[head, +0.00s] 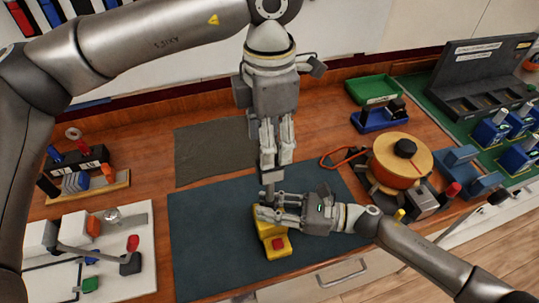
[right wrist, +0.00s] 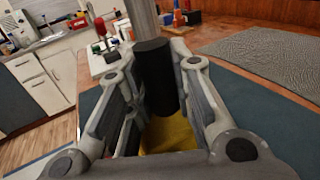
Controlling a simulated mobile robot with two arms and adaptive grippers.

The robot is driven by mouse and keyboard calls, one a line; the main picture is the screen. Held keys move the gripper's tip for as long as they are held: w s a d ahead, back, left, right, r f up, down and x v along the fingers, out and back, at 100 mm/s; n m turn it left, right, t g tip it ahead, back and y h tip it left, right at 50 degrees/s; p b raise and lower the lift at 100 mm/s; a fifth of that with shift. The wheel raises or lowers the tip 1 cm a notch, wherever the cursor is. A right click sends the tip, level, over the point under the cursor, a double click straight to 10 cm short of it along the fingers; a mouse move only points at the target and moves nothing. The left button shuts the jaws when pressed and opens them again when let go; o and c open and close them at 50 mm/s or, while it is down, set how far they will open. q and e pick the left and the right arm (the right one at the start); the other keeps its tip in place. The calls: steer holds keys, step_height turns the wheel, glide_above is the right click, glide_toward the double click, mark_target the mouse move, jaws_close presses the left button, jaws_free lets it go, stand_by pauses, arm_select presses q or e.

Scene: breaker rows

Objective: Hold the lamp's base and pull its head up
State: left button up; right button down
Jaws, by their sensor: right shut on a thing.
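The lamp's yellow base (head: 275,243), with a red button on its front, sits on the dark blue mat (head: 200,225). My right gripper (head: 268,209) comes in from the right and is shut on the lamp, just above or at the yellow base. In the right wrist view, a dark cylinder (right wrist: 155,75) stands upright between its fingers, with a grey shaft (right wrist: 144,20) above and yellow (right wrist: 168,133) below. My left gripper (head: 276,160) points down directly above the lamp, its fingers close together by the upper grey part (head: 271,178). Whether it grips that part is unclear.
A green tray (head: 374,89) is at the back right. A white board (head: 130,255) with levers lies at the left. A bare grey mat (head: 210,150) lies behind the blue one.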

steer(key=shift+s+f, duration=0.1)
steer(key=shift+f, duration=0.1)
arm_select(q)
step_height(320, 180, up, 6)
steer(key=shift+f, duration=0.25)
arm_select(e)
steer(key=c, duration=1.6)
jaws_free()
steer(key=shift+c, duration=0.2)
steer(key=o, duration=0.5)
steer(key=shift+r, duration=0.1)
steer(key=shift+c, duration=0.2)
arm_select(q)
steer(key=shift+s, duration=0.1)
arm_select(e)
steer(key=shift+d, duration=0.1)
steer(key=shift+d, duration=0.3)
steer(key=d, duration=0.3)
steer(key=s+d, duration=0.1)
steer(key=d, duration=0.7)
steer(key=shift+s+d, duration=0.1)
steer(key=shift+s, duration=0.3)
